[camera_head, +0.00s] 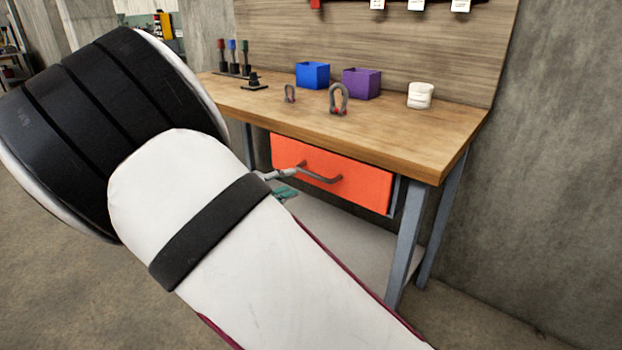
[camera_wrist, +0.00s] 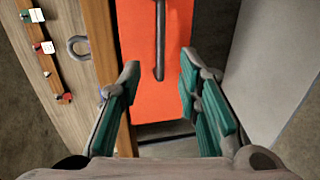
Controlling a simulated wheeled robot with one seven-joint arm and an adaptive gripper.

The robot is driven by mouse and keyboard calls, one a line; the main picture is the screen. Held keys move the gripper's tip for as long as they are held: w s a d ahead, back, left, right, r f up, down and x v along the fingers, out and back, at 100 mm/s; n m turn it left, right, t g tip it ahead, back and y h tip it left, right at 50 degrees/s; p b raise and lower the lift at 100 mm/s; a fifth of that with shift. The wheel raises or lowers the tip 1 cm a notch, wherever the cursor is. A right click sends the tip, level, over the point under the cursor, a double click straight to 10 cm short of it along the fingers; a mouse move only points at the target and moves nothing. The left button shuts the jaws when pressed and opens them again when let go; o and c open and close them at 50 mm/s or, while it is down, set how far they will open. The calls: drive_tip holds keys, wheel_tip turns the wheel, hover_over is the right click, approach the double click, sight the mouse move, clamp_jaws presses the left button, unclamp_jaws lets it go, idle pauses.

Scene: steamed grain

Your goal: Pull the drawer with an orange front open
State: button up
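The drawer with an orange front (camera_head: 352,184) is under the workbench top and looks closed in the head view. Its grey bar handle (camera_head: 320,174) runs across the front. In the wrist view the orange front (camera_wrist: 178,75) fills the top middle, with the handle (camera_wrist: 160,40) running upright in the picture. My gripper (camera_wrist: 157,75) is open, its green-padded fingers apart, with the lower end of the handle showing between the fingertips. Nothing is held. In the head view my arm hides most of the gripper; part of it (camera_head: 284,190) shows near the handle's left end. I cannot tell whether it touches the handle.
The wooden workbench (camera_head: 440,142) carries a blue bin (camera_head: 312,75), a purple bin (camera_head: 361,84), shackles (camera_head: 339,99), and a white object (camera_head: 420,95). Metal legs (camera_head: 405,245) flank the drawer. A lower shelf (camera_head: 355,245) lies below it. Floor in front is clear.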

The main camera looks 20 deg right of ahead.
sight(311, 175)
drive_tip(key=b+x, duration=0.2)
drive_tip(key=x, duration=0.8)
drive_tip(key=shift+d, duration=0.15)
clamp_jaws()
